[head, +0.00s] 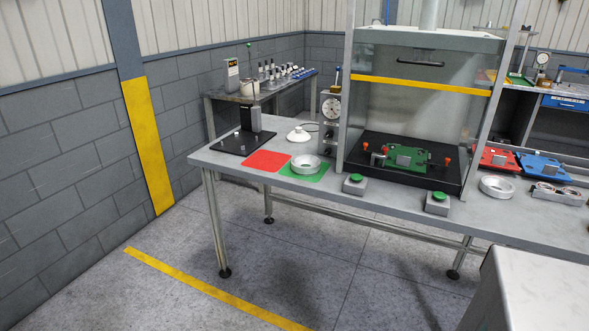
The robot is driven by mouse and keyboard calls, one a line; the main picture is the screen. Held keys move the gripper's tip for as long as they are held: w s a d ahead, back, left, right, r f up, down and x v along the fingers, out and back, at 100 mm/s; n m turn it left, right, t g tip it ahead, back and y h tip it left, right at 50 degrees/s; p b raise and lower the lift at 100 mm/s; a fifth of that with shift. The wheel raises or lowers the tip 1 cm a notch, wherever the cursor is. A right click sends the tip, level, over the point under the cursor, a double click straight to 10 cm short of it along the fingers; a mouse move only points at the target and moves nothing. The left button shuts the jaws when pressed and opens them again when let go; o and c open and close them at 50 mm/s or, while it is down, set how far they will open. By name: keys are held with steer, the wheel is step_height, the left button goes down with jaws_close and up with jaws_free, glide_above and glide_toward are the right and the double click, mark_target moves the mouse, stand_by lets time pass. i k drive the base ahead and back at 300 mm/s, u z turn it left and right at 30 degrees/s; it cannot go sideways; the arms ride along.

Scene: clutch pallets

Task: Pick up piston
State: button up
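No part is marked as the piston, and I cannot tell for sure which one it is. A silver ring-shaped metal part (306,165) lies on a green mat (289,173) on the long grey table. A second silver ring (496,187) lies on the table right of the press station, close to the front edge. My gripper is not in view, so I cannot see its state.
The table (350,202) also bears a red mat (266,160), a black-based stand (243,141), a white domed part (299,134) and two green buttons (355,179). A framed press station (397,188) holds a green pallet (407,157). Red (492,158) and blue (545,167) pallets lie right. Floor in front is clear.

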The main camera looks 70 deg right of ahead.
mark_target(297, 163)
steer(key=u, duration=0.2)
steer(key=k, duration=0.5)
steer(key=u, duration=0.9)
steer(key=k, duration=0.8)
steer(key=i, duration=0.9)
steer(key=z, duration=0.85)
steer(key=i, duration=0.6)
steer(key=z, duration=0.95)
steer(key=i, duration=0.9)
steer(key=z, duration=0.45)
